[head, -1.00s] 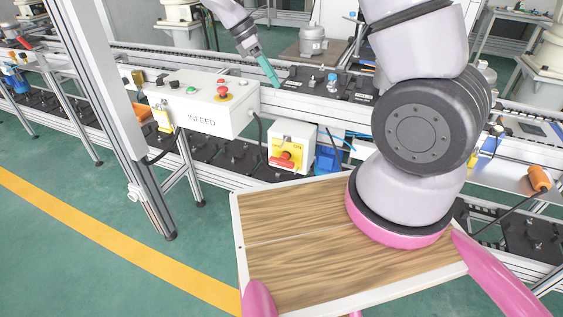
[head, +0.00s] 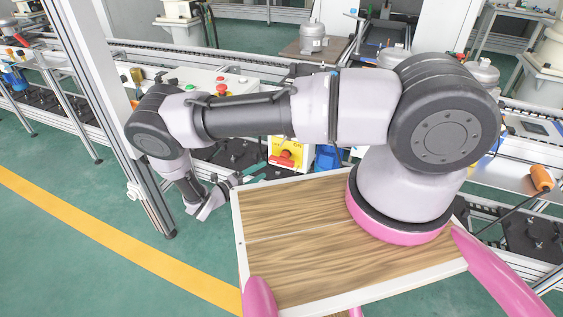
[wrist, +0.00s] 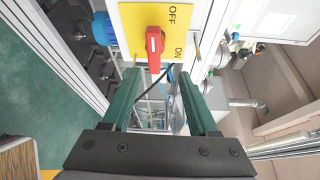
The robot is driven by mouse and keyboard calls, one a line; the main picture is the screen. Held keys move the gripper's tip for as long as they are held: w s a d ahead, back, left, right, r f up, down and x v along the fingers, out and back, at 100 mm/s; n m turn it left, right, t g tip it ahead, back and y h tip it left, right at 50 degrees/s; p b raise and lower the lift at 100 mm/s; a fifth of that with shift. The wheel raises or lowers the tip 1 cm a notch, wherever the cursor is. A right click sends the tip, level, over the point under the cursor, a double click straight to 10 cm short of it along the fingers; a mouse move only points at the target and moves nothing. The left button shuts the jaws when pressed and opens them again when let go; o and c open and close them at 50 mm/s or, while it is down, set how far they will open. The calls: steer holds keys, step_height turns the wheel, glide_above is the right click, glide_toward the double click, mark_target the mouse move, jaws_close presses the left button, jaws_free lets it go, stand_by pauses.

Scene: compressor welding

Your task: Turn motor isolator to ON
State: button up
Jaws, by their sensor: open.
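The motor isolator (head: 287,153) is a white box with a yellow plate, partly behind my forearm in the head view. In the wrist view its yellow plate (wrist: 130,18) carries the words OFF and ON. Its red handle (wrist: 155,48) lies parallel to the lettering; I cannot tell which mark it points at. My gripper (wrist: 158,76) is open and empty, with its green fingers spread to either side below the handle in the wrist view, apart from it. In the head view my gripper (head: 238,182) is left of the isolator and low, by the board's corner.
The white infeed box (head: 240,86) with its red stop button is partly hidden behind my arm. A metal post (head: 100,90) stands close to my elbow on the left. The wooden-topped board (head: 300,240) is in front. A blue part (wrist: 104,28) sits beside the isolator.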

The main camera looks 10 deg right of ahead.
mark_target(279, 163)
steer(key=shift+n+t, duration=0.5)
steer(key=shift+n, duration=0.3)
steer(key=x, duration=0.3)
steer(key=f+x, duration=0.1)
steer(key=x, duration=0.6)
steer(key=shift+d+f, duration=0.3)
steer(key=shift+d, duration=0.15)
jaws_close()
